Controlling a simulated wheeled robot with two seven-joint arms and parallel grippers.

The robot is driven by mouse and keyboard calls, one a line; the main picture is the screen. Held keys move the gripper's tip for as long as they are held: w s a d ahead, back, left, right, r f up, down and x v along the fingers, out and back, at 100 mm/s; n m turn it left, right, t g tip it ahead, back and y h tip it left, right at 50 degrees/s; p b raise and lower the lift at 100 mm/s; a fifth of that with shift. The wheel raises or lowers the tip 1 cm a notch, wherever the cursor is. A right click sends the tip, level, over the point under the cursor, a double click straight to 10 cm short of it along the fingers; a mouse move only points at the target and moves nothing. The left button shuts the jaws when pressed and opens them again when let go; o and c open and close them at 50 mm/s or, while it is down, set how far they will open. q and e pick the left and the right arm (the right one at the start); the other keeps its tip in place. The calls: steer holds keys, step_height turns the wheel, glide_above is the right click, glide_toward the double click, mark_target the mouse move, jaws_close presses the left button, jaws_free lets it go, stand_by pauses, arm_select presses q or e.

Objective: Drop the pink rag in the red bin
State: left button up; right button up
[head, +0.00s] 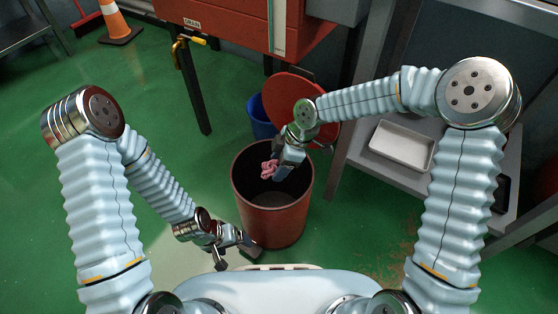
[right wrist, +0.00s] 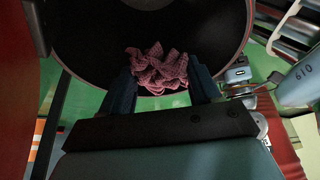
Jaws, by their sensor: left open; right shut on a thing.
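The pink rag (head: 269,169) is crumpled and held over the mouth of the red bin (head: 272,222). My right gripper (head: 277,168) is shut on the rag, above the bin's opening. In the right wrist view the rag (right wrist: 158,70) sits between the two dark fingers (right wrist: 160,90), with the bin's dark inside (right wrist: 100,35) behind it. My left gripper (head: 238,254) is open and empty, low beside the bin's front left side. The bin stands upright on the floor.
A round red lid (head: 320,105) and a blue bin (head: 261,118) are behind the red bin. A grey shelf with a white tray (head: 402,145) stands at the right. A red cabinet (head: 235,22) with a yellow-handled valve (head: 190,40) is at the back.

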steer(key=shift+f, duration=0.2)
steer(key=o, duration=1)
steer(key=p+v, duration=0.2)
steer(key=v, duration=1.2)
steer(key=shift+a, duration=0.1)
steer(key=shift+s+f, duration=0.1)
steer(key=shift+s, duration=0.05)
